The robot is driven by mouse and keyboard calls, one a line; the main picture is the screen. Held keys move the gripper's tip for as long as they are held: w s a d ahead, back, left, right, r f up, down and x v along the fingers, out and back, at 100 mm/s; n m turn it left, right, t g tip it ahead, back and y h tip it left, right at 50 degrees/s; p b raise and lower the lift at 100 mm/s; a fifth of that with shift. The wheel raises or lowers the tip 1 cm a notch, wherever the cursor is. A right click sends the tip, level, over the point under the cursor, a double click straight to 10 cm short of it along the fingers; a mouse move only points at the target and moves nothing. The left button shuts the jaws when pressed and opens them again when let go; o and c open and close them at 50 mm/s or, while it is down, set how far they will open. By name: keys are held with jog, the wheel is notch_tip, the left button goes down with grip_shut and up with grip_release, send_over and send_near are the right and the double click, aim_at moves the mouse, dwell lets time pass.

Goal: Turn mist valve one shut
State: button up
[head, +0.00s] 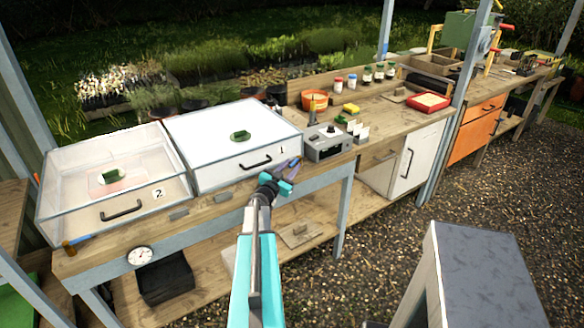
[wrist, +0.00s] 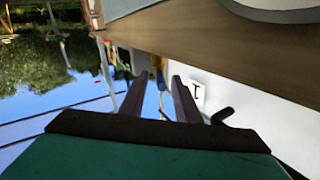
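My gripper (head: 290,168) is at the front right corner of the white-lidded box marked 1 (head: 232,138). In the wrist view its two dark fingers (wrist: 155,84) stand apart, with a clear gap between them. A small orange and blue thing (wrist: 158,68) shows in that gap beyond the fingertips. It looks like mist valve one, but its lever angle is too small to tell, and my gripper seems to hide it in the head view. A similar valve with a blue lever (head: 80,240) sits by the box marked 2.
The clear box marked 2 (head: 60,205) stands left of box 1. A grey control box (head: 328,146) is close to the right of my gripper. Box 1's black handle (head: 255,161) juts from its front. A round dial (head: 140,256) is on the bench front.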

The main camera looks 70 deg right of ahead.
jog(key=w+a+b, duration=0.2)
jog(key=a, duration=0.9)
jog(key=shift+w+a, duration=0.15)
jog(key=shift+a, duration=0.2)
